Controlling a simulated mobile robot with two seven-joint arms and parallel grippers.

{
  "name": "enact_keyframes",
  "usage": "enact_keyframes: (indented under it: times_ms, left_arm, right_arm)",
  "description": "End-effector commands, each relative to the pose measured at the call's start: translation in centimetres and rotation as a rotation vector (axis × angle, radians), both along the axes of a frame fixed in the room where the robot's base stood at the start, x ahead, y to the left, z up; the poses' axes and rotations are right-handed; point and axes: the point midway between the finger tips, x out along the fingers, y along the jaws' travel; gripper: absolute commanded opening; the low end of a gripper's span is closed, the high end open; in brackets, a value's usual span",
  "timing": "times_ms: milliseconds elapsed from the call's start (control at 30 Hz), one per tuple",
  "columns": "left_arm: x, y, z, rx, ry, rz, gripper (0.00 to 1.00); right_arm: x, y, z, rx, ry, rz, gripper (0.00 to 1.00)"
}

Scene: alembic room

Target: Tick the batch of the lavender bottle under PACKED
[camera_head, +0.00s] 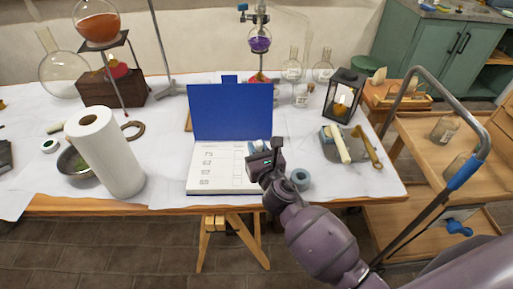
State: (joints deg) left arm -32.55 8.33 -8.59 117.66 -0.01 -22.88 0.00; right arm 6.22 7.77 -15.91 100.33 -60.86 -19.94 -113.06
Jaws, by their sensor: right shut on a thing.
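An open ledger lies on the table, its blue cover (231,110) standing up and its white page (203,184) flat. The heading is too small to read. My right gripper (262,160) is over the right side of the page and hides part of the boxes. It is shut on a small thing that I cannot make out. No bottle is clearly marked lavender; small labelled glass bottles (303,98) stand behind the ledger. My left gripper is out of view.
A paper roll (103,150) stands left of the ledger beside a metal bowl (76,168). A blue-grey ring-shaped object (301,179) sits right of my gripper. A lantern (343,96) and a tray with a pale roller-like object (341,146) are at right. A wooden cart (412,133) stands beyond.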

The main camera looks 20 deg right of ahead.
Motion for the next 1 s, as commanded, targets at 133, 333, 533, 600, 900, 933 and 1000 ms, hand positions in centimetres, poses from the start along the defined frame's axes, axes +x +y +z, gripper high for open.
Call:
enact_keyframes:
  times_ms: [133, 333, 533, 600, 900, 933, 1000]
  left_arm:
    - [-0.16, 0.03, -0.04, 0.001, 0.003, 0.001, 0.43]
    - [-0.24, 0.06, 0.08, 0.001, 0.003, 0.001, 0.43]
    - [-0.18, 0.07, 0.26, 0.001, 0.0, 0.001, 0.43]
    - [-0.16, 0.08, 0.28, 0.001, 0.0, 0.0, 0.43]
    - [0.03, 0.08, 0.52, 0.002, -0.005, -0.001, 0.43]
    - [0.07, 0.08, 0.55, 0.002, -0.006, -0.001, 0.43]
    - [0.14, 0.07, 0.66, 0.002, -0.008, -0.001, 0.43]
  right_arm:
    - [0.02, -0.06, -0.08, -0.001, 0.001, 0.0, 0.0]
    - [0.12, -0.19, -0.06, -0.002, 0.001, -0.001, 0.0]
    - [0.24, -0.34, -0.09, -0.001, 0.002, -0.001, 0.0]
    - [0.25, -0.36, -0.11, -0.001, 0.002, -0.001, 0.0]
    - [0.34, -0.48, -0.08, -0.002, 0.002, -0.001, 0.0]
    - [0.35, -0.5, -0.07, -0.002, 0.002, -0.001, 0.0]
    - [0.39, -0.55, -0.05, -0.002, 0.002, -0.001, 0.0]
